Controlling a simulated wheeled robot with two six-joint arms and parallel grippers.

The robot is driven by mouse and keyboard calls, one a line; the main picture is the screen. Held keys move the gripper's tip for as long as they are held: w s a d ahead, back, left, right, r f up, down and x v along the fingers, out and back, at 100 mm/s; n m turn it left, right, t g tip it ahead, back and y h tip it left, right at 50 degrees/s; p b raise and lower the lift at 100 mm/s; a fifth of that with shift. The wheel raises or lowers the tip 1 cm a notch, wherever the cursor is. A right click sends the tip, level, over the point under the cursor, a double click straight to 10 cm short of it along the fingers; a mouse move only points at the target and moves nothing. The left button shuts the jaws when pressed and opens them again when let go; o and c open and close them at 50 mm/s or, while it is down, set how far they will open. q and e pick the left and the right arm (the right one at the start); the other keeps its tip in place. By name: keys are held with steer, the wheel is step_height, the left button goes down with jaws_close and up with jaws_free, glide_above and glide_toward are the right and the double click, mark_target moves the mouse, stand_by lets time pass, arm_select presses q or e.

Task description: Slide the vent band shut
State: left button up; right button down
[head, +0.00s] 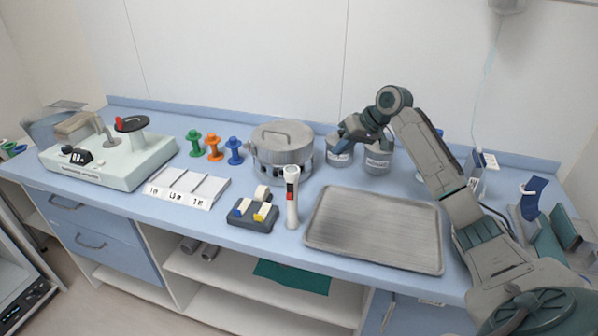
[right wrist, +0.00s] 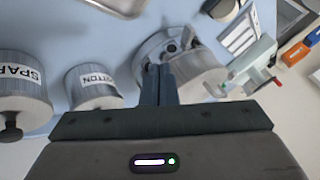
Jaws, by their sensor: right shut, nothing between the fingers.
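The metal drum (head: 283,148) with a lid and a strap handle stands at the back middle of the counter. A band with dark vent openings (head: 300,169) runs around its lower part. In the right wrist view, the drum (right wrist: 198,78) is partly hidden behind my fingers, and dark holes show in the band (right wrist: 153,47). My right gripper (head: 340,143) is just right of the drum in the head view. Its fingers (right wrist: 158,70) are shut and empty, with tips close to the drum's side; I cannot tell whether they touch. My left gripper is out of view.
Two labelled canisters (head: 378,157) (right wrist: 92,86) stand right of the drum, under my right arm. A metal tray (head: 376,232) lies in front. Green, orange and blue spools (head: 214,147) stand left. A white torch-like tool (head: 292,205) stands in front of the drum.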

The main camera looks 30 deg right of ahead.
stand_by(0.3)
steer(key=p+x, duration=0.2)
steer(key=x, duration=0.7)
steer(key=shift+w+a+f+p, duration=0.2)
steer(key=shift+p, duration=0.15)
steer(key=a+p, duration=0.1)
steer(key=a, duration=0.1)
steer(key=w+a, duration=0.1)
steer(key=shift+a+f+p, duration=0.15)
steer(key=shift+a+p, duration=0.2)
steer(key=shift+a+f, duration=0.1)
